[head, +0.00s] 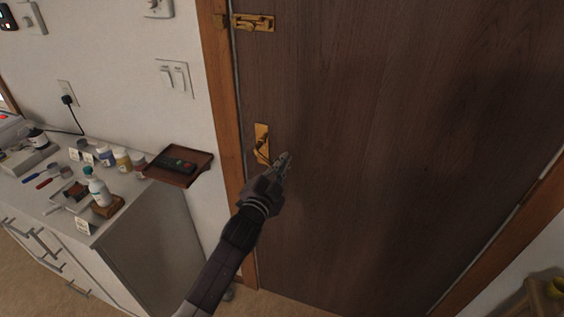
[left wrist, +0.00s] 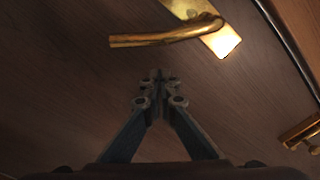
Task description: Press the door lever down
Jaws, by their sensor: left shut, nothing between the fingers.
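The door lever (head: 262,153) is brass and sits on a brass plate (head: 262,131) at the left edge of a dark wooden door (head: 390,130). My left gripper (head: 284,158) is in front of the door, just right of the lever, and partly covers the lever's free end in the head view. In the left wrist view the lever (left wrist: 160,39) crosses the top, and my shut, empty fingertips (left wrist: 157,76) show below it with a gap in the picture. Whether they touch the door I cannot tell. My right gripper is out of view.
A brass latch (head: 252,23) is higher on the door edge. A wooden frame (head: 222,120) borders the door. At left, a counter (head: 115,225) holds bottles and small items, and a brown tray (head: 200,172) with a remote juts near the frame. The door's right part is clear.

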